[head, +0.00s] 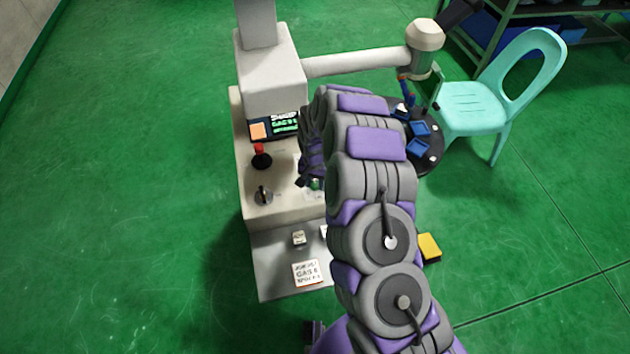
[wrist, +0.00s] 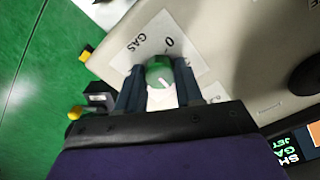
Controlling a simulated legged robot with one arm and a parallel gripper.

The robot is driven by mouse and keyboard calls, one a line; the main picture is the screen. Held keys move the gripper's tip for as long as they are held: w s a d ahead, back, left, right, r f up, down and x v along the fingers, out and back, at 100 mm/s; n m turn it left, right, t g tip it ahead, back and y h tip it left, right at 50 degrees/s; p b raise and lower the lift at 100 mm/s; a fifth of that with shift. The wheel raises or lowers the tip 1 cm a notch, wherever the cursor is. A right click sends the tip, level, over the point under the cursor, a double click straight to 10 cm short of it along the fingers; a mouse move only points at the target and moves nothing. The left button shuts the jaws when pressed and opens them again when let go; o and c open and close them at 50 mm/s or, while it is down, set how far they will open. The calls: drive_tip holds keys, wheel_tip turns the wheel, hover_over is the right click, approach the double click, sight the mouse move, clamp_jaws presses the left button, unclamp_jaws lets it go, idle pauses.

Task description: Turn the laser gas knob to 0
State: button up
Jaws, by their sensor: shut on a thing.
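The laser gas knob (wrist: 158,70) is green with a white mark on its face, and sits on a pale label (wrist: 192,66) printed "GAS" and "0". The "0" is just beyond the knob and slightly right of it in the wrist view; the mark's exact setting is unclear. My gripper (wrist: 159,82) is shut on the knob, one dark finger on each side. In the head view a bit of the green knob (head: 316,184) shows beside my gripper (head: 308,181), on the pale machine's panel (head: 287,208). My arm hides part of that panel.
Left of my gripper are a red-topped control (head: 259,150) and a dark rotary knob (head: 263,195). A screen (head: 283,127) is above them. A round dark table with blue pieces (head: 432,158) and a mint chair (head: 478,108) stand right. Green floor is clear on the left.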

drive_tip(key=shift+n, duration=0.4)
drive_tip(key=n, duration=0.3)
drive_tip(key=shift+r+n, duration=0.1)
drive_tip(key=shift+n, duration=0.3)
drive_tip(key=n, duration=0.3)
drive_tip(key=shift+w+n+p, duration=0.1)
drive_tip(key=shift+n+p, duration=0.2)
drive_tip(key=n, duration=1.1)
drive_tip(key=shift+a+n, duration=0.1)
drive_tip(key=shift+n, duration=0.3)
drive_tip(key=n, duration=0.4)
drive_tip(key=shift+n+b, duration=0.3)
drive_tip(key=shift+b, duration=0.1)
drive_tip(key=shift+w, duration=0.1)
drive_tip(key=o, duration=1)
drive_tip(key=shift+o, duration=0.2)
